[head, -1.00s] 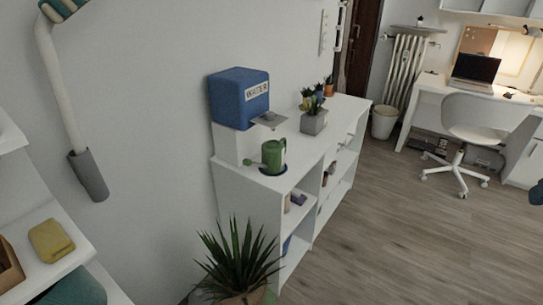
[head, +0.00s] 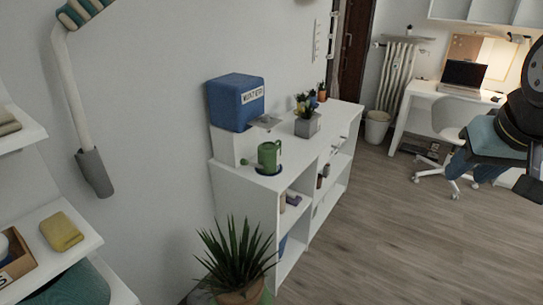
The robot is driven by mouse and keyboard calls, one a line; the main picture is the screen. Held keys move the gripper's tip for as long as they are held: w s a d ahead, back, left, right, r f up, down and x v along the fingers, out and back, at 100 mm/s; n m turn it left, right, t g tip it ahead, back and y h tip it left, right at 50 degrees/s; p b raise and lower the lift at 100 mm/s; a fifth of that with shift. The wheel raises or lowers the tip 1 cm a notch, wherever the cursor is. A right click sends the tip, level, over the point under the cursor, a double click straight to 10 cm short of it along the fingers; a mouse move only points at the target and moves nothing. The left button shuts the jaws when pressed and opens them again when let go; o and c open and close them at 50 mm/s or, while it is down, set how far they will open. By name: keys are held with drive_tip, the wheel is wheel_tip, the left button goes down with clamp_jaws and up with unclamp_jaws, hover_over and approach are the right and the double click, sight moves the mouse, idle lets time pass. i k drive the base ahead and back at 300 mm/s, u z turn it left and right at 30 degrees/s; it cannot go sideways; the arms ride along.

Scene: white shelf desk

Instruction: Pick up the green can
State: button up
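A green can (head: 269,155), shaped like a small watering can with a spout to the left, stands upright on top of the white shelf desk (head: 243,185), near its front-left end. It sits on a dark blue round base below the blue water dispenser (head: 236,103). My gripper (head: 486,172) seems to be the dark, teal-and-black part at the right edge, far from the can and in front of the office chair. Its fingers cannot be made out clearly.
A spiky potted plant (head: 237,262) stands on the floor before the desk's near end. A grey planter (head: 307,124) sits behind the can. A wall shelf with a yellow sponge (head: 61,231) is at left. The wooden floor (head: 370,235) to the right is clear.

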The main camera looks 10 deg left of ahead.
sight(269, 153)
drive_tip(key=i, duration=1)
